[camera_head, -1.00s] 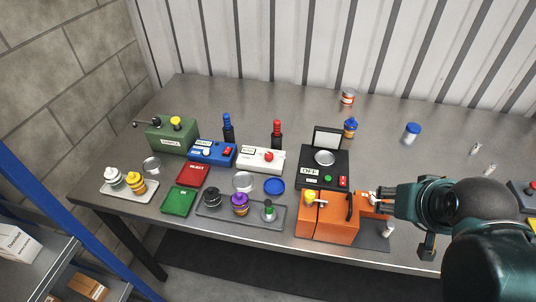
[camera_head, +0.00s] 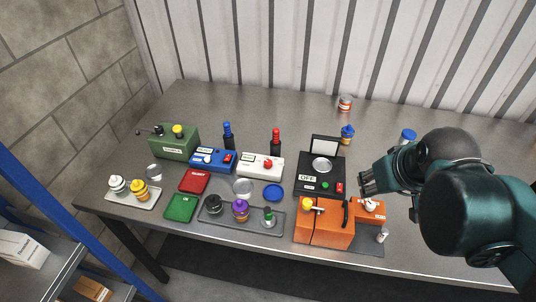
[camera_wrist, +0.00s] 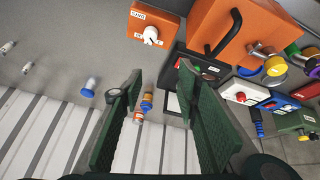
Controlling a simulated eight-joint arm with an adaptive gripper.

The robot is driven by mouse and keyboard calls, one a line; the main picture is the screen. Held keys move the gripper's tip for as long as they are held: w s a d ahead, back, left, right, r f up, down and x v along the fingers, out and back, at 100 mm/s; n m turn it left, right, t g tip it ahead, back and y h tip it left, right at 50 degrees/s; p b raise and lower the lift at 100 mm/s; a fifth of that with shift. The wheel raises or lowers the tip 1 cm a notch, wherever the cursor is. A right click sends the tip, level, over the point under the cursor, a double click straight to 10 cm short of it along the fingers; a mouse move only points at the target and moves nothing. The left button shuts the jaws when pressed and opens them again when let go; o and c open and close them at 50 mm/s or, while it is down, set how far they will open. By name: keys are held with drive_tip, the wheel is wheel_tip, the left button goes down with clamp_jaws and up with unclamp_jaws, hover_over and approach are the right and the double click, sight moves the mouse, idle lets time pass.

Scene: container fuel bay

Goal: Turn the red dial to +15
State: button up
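The red dial (camera_head: 269,156) sits on a white box (camera_head: 252,162) with a small label, in the middle of the bench. In the wrist view, the red dial (camera_wrist: 240,97) and white box (camera_wrist: 231,87) are small, right of the fingers. I cannot read the dial's setting. My gripper (camera_head: 364,182) is above the bench, right of the black device and well to the right of the red dial, touching nothing visible. In the wrist view, the green fingers (camera_wrist: 161,75) stand wide apart with nothing held between them.
A black device (camera_head: 312,184) with a raised lid and an orange box (camera_head: 318,230) with a black handle stand between gripper and dial. A smaller orange box (camera_head: 376,217) has a white dial (camera_head: 370,205). A blue box (camera_head: 212,160) and red-capped bottle (camera_head: 275,142) flank the white box.

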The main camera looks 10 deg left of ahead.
drive_tip(key=w+a+r+n+g+p, duration=0.1)
drive_tip(key=w+a+r+n+p, duration=0.2)
drive_tip(key=w+a+n+p, duration=0.3)
drive_tip(key=n+g+p, duration=0.5)
drive_tip(key=n+p, duration=0.6)
drive_tip(key=p, duration=0.2)
hover_over(268, 161)
drive_tip(key=shift+h, duration=0.3)
drive_tip(key=shift+s+f, duration=0.1)
drive_tip(key=shift+f, duration=3.5)
drive_tip(key=shift+f, duration=0.1)
drive_tip(key=shift+f, duration=3.8)
drive_tip(key=c, duration=0.9)
